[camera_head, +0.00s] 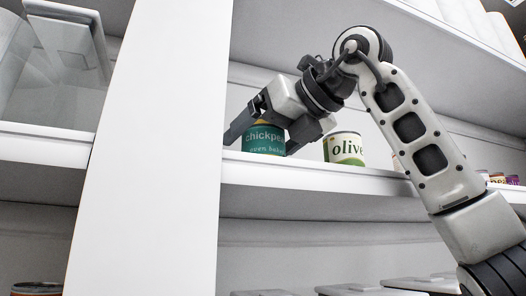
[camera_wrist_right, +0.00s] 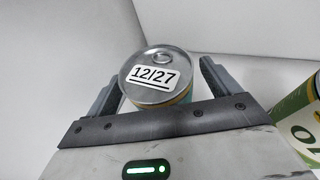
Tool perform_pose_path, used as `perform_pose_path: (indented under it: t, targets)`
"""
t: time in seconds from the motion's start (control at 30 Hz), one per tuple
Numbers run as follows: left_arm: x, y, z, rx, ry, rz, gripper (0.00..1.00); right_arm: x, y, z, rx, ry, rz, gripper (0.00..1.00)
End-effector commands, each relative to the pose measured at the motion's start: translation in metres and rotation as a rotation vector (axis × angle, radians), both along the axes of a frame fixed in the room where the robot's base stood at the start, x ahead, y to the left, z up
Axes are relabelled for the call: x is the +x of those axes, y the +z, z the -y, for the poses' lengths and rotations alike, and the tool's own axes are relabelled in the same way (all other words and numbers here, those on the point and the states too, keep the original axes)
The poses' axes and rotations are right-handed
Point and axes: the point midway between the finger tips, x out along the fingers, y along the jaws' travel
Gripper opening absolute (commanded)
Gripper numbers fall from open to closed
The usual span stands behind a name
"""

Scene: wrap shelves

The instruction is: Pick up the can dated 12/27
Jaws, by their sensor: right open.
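The can dated 12/27 is the teal chickpea can (camera_head: 263,140), upright on the white shelf. In the right wrist view its silver lid with the 12/27 label (camera_wrist_right: 155,76) faces the camera. My right gripper (camera_head: 262,140) is open, with one finger on each side of this can; in the wrist view the fingers (camera_wrist_right: 158,82) flank it. I cannot tell whether either finger touches it. My left gripper is not in view.
A green and white olive can (camera_head: 344,149) stands just right of the gripper; its side also shows in the wrist view (camera_wrist_right: 302,122). A white upright panel (camera_head: 150,150) stands close on the left. The shelf edge (camera_head: 310,179) runs in front, and another shelf is above.

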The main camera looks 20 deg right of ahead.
Motion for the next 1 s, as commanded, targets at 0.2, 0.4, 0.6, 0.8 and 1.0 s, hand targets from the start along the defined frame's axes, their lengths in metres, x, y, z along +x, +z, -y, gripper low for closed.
perform_pose_path:
  t: [0.2, 0.4, 0.6, 0.8, 1.0]
  targets:
    - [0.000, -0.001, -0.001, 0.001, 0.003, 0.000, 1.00, 0.000, 0.000, 0.000, 0.000, 0.000, 0.001, 0.88]
    - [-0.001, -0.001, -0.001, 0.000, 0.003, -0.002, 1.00, 0.000, 0.000, 0.000, 0.000, 0.000, 0.000, 0.33]
    - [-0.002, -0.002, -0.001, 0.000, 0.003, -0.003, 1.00, 0.000, 0.001, 0.000, 0.001, 0.000, 0.003, 0.30]
    - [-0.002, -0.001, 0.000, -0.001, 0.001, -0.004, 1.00, 0.000, 0.005, 0.002, 0.001, -0.004, 0.003, 0.30]
    - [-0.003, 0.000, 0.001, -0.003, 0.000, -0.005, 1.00, -0.004, 0.029, 0.009, 0.003, -0.020, 0.005, 0.30]
